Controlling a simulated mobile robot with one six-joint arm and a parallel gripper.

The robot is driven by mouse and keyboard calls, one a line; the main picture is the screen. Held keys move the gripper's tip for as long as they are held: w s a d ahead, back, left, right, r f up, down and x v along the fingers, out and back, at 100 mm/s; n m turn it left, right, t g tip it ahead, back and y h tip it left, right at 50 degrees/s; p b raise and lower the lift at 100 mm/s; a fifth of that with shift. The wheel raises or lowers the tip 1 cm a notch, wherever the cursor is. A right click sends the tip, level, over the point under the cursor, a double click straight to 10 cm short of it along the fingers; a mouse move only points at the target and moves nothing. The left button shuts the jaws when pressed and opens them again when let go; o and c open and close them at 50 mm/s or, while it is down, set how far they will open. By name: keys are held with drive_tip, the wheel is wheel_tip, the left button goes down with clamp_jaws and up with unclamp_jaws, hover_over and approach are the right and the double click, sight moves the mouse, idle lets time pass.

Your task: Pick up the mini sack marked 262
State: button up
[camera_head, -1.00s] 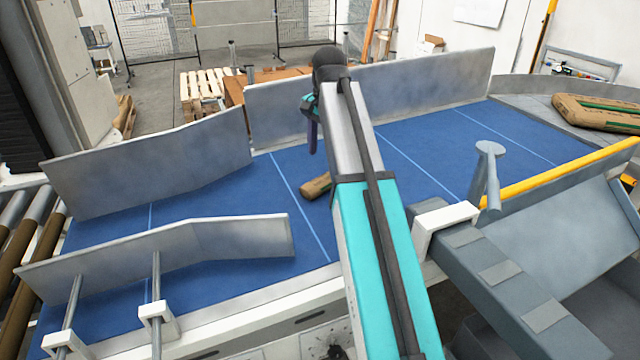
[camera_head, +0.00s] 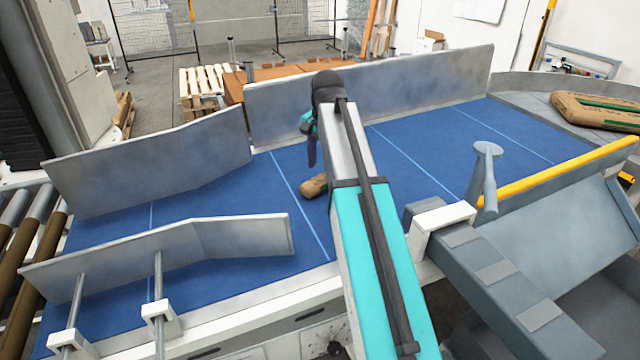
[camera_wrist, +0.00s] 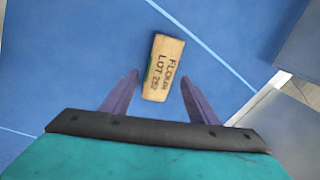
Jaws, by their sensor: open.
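The mini sack (camera_wrist: 163,68) is a small tan block with dark print reading FLOUR and a LOT number that looks like 262, though the middle digit is blurred. It lies on the blue belt and has a green stripe along one side. In the head view the sack (camera_head: 314,186) is partly hidden behind my arm. My gripper (camera_wrist: 160,79) is open, with one purple finger on each side of the sack's near part in the wrist view. In the head view my gripper (camera_head: 311,158) points down just above the sack; contact cannot be told.
Grey guide plates (camera_head: 150,160) line the belt (camera_head: 420,150). A larger brown sack with green stripes (camera_head: 597,111) lies at the right. A yellow bar (camera_head: 560,172) and a grey post (camera_head: 488,175) stand at the right front. Belt around the small sack is clear.

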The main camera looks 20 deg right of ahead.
sight(321, 178)
drive_tip(key=shift+f, duration=0.1)
drive_tip(key=shift+w+d+f+p, duration=0.1)
drive_tip(key=shift+w+f+p, duration=0.1)
drive_tip(key=shift+f+p, duration=0.45)
drive_tip(key=shift+w+a+f+p, duration=0.1)
drive_tip(key=shift+w+f+p, duration=0.1)
drive_tip(key=shift+f, duration=0.8)
drive_tip(key=shift+w+d+f+p, duration=0.15)
drive_tip(key=shift+f+p, duration=0.3)
drive_tip(key=shift+f, duration=0.35)
drive_tip(key=c, duration=0.9)
drive_tip(key=shift+r, duration=0.1)
drive_tip(key=shift+c, duration=0.2)
